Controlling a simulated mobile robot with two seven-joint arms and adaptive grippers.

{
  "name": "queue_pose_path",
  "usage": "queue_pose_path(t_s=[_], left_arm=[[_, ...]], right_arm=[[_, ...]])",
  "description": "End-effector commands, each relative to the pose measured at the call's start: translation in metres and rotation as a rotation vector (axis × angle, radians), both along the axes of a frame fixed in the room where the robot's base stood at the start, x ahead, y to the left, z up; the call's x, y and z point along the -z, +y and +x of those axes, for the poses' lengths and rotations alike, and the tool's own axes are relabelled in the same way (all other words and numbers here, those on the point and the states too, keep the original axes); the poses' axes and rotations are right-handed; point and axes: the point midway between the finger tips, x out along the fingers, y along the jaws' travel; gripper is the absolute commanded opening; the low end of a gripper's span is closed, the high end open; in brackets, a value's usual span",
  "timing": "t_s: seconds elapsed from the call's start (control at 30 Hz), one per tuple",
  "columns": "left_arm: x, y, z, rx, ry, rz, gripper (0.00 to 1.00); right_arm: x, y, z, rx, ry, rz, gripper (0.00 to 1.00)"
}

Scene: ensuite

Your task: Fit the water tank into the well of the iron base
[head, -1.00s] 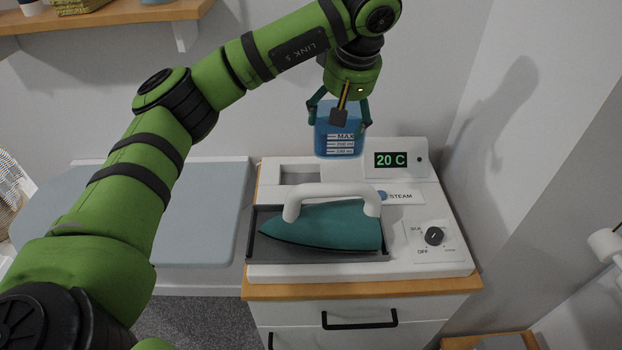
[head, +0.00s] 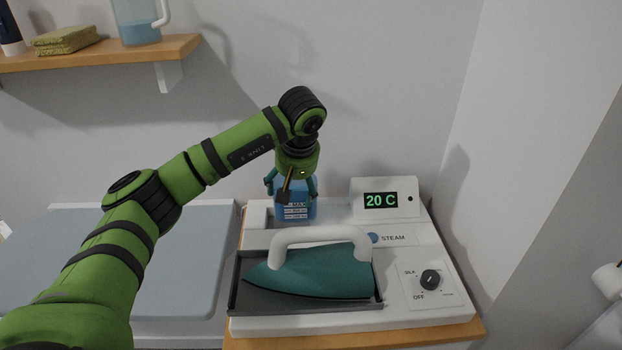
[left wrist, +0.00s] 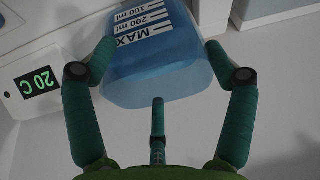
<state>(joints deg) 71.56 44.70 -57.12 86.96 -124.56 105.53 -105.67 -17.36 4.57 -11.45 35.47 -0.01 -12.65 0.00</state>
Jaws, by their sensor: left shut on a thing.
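The water tank (head: 297,212) is a translucent blue container with white level marks and MAX on its side. It is upright at the back left of the white iron base (head: 400,262). My left gripper (head: 291,188) is shut on its upper part from above; in the left wrist view the fingers (left wrist: 160,60) lie around the tank (left wrist: 155,72). The tank hides most of the well in the base. I cannot tell whether its bottom is above the well or inside it. My right gripper is not in view.
A teal iron (head: 315,274) with a white handle rests in the dark tray (head: 235,290) in front of the tank. A 20 C display (head: 381,200) stands right of it, with a knob (head: 430,279) in front. A shelf (head: 100,53) is on the wall.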

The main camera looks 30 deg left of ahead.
Motion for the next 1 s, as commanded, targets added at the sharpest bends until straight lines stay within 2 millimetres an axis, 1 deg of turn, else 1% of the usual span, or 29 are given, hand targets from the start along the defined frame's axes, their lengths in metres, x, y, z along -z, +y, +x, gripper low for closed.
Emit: queue_pose_path(t_s=[0.03, 0.1, 0.27, 0.37, 0.5, 0.63, 0.73, 1.0], left_arm=[[0.002, 0.009, 0.0, -0.003, 0.001, 0.001, 0.28], [0.008, 0.017, 0.002, -0.002, 0.0, 0.0, 0.28], [0.015, 0.027, 0.005, 0.0, -0.003, 0.0, 0.28], [0.02, 0.028, 0.005, 0.002, -0.001, -0.001, 0.28], [0.038, 0.028, 0.004, 0.002, 0.003, 0.0, 0.28], [0.051, 0.028, 0.004, 0.0, -0.001, -0.001, 0.28], [0.056, 0.028, 0.005, 0.001, -0.003, -0.001, 0.28], [0.057, 0.028, 0.005, 0.001, -0.003, -0.001, 0.28]], right_arm=[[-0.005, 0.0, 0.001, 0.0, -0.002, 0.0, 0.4], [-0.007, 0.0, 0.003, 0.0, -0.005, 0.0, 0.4], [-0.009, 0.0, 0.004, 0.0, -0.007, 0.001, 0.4], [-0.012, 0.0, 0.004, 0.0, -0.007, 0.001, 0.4], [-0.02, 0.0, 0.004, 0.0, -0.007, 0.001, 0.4], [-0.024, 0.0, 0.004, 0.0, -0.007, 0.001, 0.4], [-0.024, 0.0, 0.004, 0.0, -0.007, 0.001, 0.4], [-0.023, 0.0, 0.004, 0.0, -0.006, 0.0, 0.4]])
